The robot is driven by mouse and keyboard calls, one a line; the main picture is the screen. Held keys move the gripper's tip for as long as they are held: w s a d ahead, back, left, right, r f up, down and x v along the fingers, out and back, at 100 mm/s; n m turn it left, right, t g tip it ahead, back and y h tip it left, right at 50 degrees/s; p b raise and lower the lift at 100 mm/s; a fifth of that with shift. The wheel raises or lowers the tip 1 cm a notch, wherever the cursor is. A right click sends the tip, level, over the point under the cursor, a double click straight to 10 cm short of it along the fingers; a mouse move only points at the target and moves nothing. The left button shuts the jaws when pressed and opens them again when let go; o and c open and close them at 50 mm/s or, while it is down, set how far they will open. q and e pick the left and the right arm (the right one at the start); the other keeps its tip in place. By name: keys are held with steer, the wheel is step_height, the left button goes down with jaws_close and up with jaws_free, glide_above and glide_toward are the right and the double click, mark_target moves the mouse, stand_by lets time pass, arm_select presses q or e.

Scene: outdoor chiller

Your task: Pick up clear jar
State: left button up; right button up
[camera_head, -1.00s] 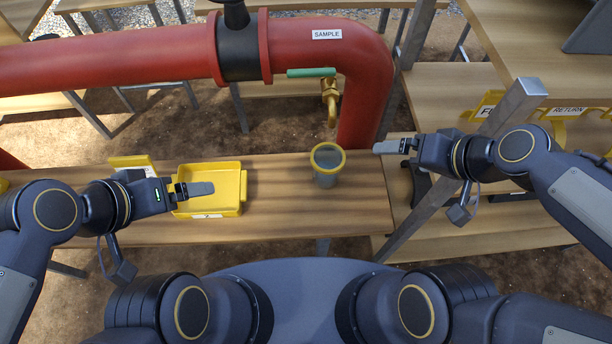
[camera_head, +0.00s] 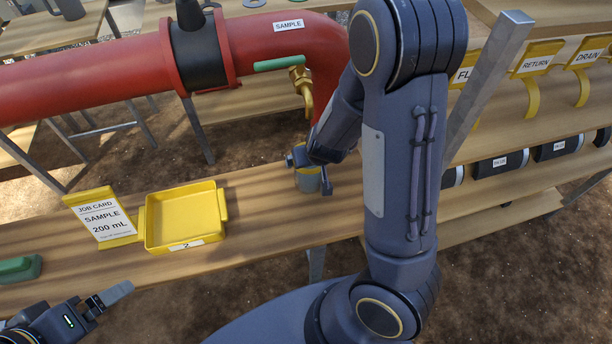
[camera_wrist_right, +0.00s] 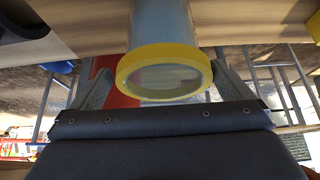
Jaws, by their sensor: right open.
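The clear jar (camera_head: 309,180) with a yellow rim stands on the wooden bench below the brass tap, partly hidden by my right arm. My right gripper (camera_head: 298,158) is at the jar's top. In the right wrist view the jar (camera_wrist_right: 163,70) lies between the two open fingers of my right gripper (camera_wrist_right: 155,88), its yellow rim facing the camera. I cannot tell whether the fingers touch it. My left gripper (camera_head: 110,296) is low at the left, in front of the bench and away from the jar; its jaw gap is not clear.
A yellow tray (camera_head: 187,217) marked 2 and a job card (camera_head: 104,217) reading "SAMPLE 200 mL" are on the bench to the left. The red pipe (camera_head: 100,80) and brass tap (camera_head: 302,88) are above the jar. A green object (camera_head: 18,269) lies at the far left.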

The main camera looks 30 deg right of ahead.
steer(key=b+x, duration=0.1)
steer(key=x, duration=0.3)
steer(key=shift+w+a+f, duration=0.1)
steer(key=shift+w+a, duration=0.05)
steer(key=shift+w, duration=0.05)
steer(key=shift+c, duration=0.5)
steer(key=c, duration=1.2)
